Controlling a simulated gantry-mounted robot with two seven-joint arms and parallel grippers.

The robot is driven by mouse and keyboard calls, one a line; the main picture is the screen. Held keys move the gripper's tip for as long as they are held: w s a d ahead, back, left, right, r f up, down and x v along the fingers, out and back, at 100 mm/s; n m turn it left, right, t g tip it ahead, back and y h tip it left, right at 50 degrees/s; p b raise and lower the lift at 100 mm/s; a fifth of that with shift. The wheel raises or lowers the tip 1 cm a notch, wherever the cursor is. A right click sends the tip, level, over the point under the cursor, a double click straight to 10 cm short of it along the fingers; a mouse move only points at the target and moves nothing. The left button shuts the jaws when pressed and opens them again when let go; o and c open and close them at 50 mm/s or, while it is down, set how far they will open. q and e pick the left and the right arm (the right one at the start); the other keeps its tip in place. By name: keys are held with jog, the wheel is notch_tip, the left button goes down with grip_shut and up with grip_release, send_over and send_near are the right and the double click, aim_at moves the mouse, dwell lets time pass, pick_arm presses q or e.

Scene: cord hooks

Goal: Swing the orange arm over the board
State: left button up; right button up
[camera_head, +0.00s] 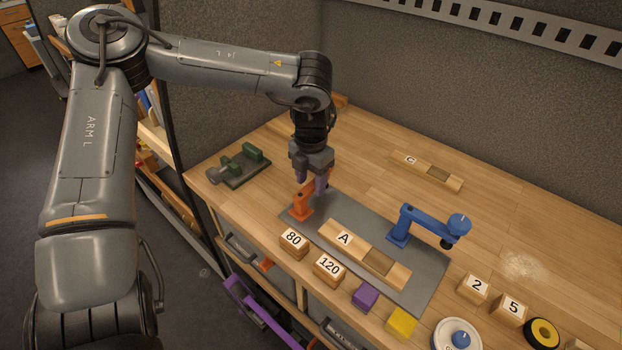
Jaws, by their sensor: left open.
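The orange arm (301,206) stands at the left end of a dark grey mat (425,272). Its post shows, but its upper part is partly hidden by my left gripper (313,186). The left gripper points down with its purple-tipped fingers open, right at the top of the orange arm. I cannot tell whether the fingers touch it. The wooden board marked A (343,238), with a darker recessed square, lies on the mat to the right of the orange arm. My right gripper is not in view.
A blue arm (428,219) with a round knob stands at the mat's right. Blocks 80 (293,241) and 120 (329,267), a purple block (365,296) and a yellow block (401,322) line the front. A green clamp-like fixture (240,167) sits left. Board C (425,170) lies behind.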

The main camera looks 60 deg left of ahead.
pick_arm(q)
jog(key=shift+f, duration=0.35)
grip_shut()
